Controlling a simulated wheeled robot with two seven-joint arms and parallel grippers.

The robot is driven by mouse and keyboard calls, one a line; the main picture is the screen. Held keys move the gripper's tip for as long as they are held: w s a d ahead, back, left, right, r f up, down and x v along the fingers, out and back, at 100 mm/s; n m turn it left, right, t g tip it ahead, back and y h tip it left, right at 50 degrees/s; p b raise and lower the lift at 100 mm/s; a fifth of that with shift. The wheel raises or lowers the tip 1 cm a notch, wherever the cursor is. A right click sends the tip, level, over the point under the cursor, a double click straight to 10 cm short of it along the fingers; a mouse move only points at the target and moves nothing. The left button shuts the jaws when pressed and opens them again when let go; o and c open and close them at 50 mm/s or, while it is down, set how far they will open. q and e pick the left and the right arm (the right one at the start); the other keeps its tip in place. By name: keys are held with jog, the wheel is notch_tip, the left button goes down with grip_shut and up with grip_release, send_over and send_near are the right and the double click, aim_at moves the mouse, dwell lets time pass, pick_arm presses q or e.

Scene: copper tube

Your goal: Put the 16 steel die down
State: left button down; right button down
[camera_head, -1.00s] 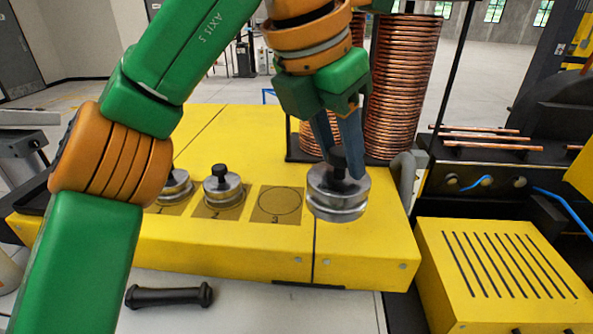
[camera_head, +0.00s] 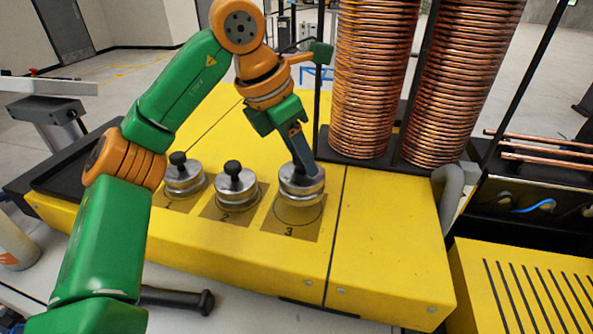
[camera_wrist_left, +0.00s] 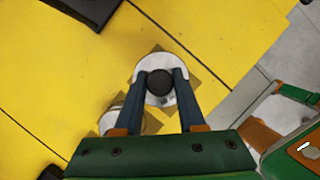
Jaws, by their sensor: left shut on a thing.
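My left gripper (camera_head: 306,168) is shut on the black knob of a steel die (camera_head: 301,187). The die is a short silver cylinder, upright, over the back part of the square marked 3 (camera_head: 312,232). Part of the printed circle shows in front of and below it, so it looks held just above the surface; contact is hard to judge. In the left wrist view the die (camera_wrist_left: 157,98) hangs between my two fingers, with the black knob between their tips. My right gripper is not in view.
Two similar dies stand on squares 1 (camera_head: 185,178) and 2 (camera_head: 236,188), left of the held one. Tall copper coils (camera_head: 375,80) stand behind to the right. The yellow bench top (camera_head: 385,225) is clear right of square 3. A black handle-like bar (camera_head: 178,299) lies in front.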

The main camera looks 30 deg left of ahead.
aim_at(296, 173)
pick_arm(q)
jog(key=shift+w+a+f, duration=0.15)
jog(key=shift+a+f, duration=0.15)
jog(key=f, duration=0.1)
jog(key=f+p, duration=0.1)
jog(key=f, duration=0.1)
jog(key=shift+s, duration=0.35)
jog(key=shift+w+a+f, duration=0.1)
jog(key=shift+w+f, duration=0.05)
jog(key=shift+f, duration=0.05)
jog(key=c, duration=0.9)
grip_release()
jog(key=shift+f, duration=0.15)
jog(key=o, duration=0.4)
jog(key=shift+s, duration=0.2)
jog(key=shift+r, duration=0.25)
